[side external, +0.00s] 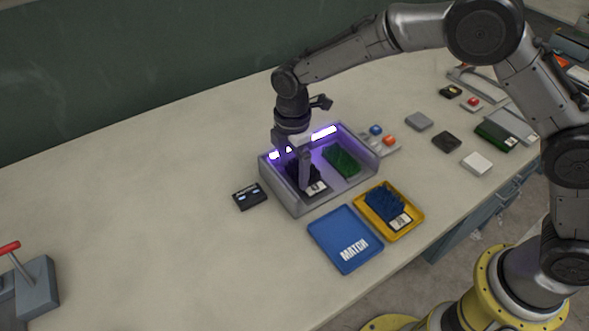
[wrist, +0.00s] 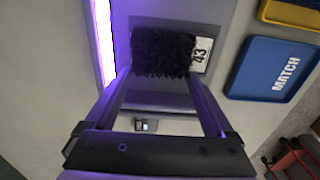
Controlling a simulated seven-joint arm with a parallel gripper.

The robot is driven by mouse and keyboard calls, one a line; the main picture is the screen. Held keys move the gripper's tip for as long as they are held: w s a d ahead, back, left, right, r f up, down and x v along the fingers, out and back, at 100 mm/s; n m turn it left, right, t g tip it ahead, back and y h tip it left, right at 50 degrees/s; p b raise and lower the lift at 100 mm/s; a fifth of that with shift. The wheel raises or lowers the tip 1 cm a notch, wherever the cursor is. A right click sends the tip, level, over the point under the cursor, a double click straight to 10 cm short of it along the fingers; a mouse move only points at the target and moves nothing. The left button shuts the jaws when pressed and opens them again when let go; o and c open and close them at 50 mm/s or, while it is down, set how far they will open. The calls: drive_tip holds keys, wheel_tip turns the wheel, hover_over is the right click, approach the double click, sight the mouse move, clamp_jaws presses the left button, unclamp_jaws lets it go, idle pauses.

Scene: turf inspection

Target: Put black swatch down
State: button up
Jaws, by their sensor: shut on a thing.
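The black swatch (side external: 312,187), a dark tufted piece with a white number label, is in the left part of the grey light box (side external: 338,193). It also shows in the wrist view (wrist: 163,50), with its label reading 43. My gripper (side external: 304,180) reaches down into the box and is shut on the black swatch; its fingertips also show in the wrist view (wrist: 160,78). I cannot tell whether the swatch touches the box floor. A green swatch (side external: 342,160) lies in the right part of the box.
A blue tray marked MATCH (side external: 335,231) is empty in front of the box. A yellow tray (side external: 417,224) beside it holds a blue swatch (side external: 383,203). A small black device (side external: 250,197) lies left of the box. The left tabletop is mostly clear.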

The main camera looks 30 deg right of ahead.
sight(312, 188)
wheel_tip(312, 188, up, 3)
drive_tip(key=shift+f, duration=0.15)
drive_tip(key=s+d+r, duration=0.3)
drive_tip(key=s+r, duration=0.2)
drive_tip(key=s, duration=0.1)
drive_tip(key=s+d+r, duration=0.3)
drive_tip(key=s+r, duration=0.1)
drive_tip(key=s, duration=0.3)
drive_tip(key=s+d, duration=0.1)
drive_tip(key=s, duration=1.3)
drive_tip(key=w+a+f, duration=0.2)
drive_tip(key=w+f, duration=0.1)
drive_tip(key=w+a+f, duration=0.3)
drive_tip(key=w, duration=0.1)
drive_tip(key=w+a+f, duration=0.3)
drive_tip(key=shift+w+a, duration=0.15)
drive_tip(key=shift+a, duration=0.1)
drive_tip(key=shift+w+a+f, duration=0.1)
drive_tip(key=shift+f, duration=0.8)
drive_tip(key=shift+w+a+f, duration=0.1)
drive_tip(key=shift+f, duration=0.8)
drive_tip(key=shift+f, duration=0.1)
